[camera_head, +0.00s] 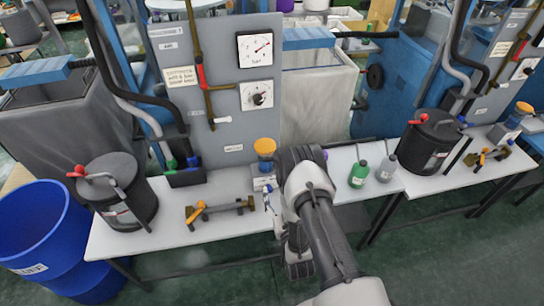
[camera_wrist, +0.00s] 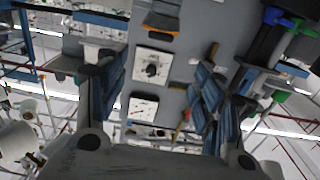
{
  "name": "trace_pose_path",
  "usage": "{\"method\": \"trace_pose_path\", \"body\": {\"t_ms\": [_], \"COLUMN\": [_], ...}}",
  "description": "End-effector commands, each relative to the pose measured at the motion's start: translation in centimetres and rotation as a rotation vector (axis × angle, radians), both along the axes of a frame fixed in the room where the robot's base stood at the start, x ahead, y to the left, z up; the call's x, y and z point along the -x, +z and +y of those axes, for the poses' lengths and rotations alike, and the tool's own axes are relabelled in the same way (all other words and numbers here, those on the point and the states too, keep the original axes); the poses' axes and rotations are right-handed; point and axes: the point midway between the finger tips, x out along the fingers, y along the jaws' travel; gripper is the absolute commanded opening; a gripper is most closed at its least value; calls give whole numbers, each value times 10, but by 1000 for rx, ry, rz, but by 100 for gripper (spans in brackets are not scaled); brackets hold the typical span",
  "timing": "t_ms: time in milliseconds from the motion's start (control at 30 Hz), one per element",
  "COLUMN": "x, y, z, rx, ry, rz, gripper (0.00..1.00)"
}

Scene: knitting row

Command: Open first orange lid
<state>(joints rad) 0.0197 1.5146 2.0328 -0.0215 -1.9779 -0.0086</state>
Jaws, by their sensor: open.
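The lid looks closed. What looks like the nearer orange lid (camera_wrist: 161,22) shows at the top of the wrist view, beyond the fingers. My gripper (camera_wrist: 154,85) is open, its two blue-grey fingers apart with nothing between them. In the head view my arm stands just right of the nearer jar, and the gripper is mostly hidden.
The near table (camera_head: 165,240) also bears a black pot (camera_head: 125,190), a pipe valve with orange handle (camera_head: 220,209), a green bottle (camera_head: 358,174) and a grey bottle (camera_head: 386,168). A panel with gauges (camera_head: 255,49) rises behind. A blue barrel (camera_head: 50,240) stands left.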

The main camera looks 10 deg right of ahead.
Motion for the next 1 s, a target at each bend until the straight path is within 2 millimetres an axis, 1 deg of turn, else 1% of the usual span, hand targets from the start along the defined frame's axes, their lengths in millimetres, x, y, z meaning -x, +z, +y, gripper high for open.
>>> {"method": "trace_pose_path", "body": {"t_ms": [167,600,700,800,1000], "x": [-32,-127,-143,-156,-167], "y": [1,0,0,0,0], "z": [0,0,0,0,0], "rx": [0,0,0,0,0], "ry": [0,0,0,0,0], "rz": [-6,-4,-3,-1,1], "gripper": [62,62,62,62,62]}}
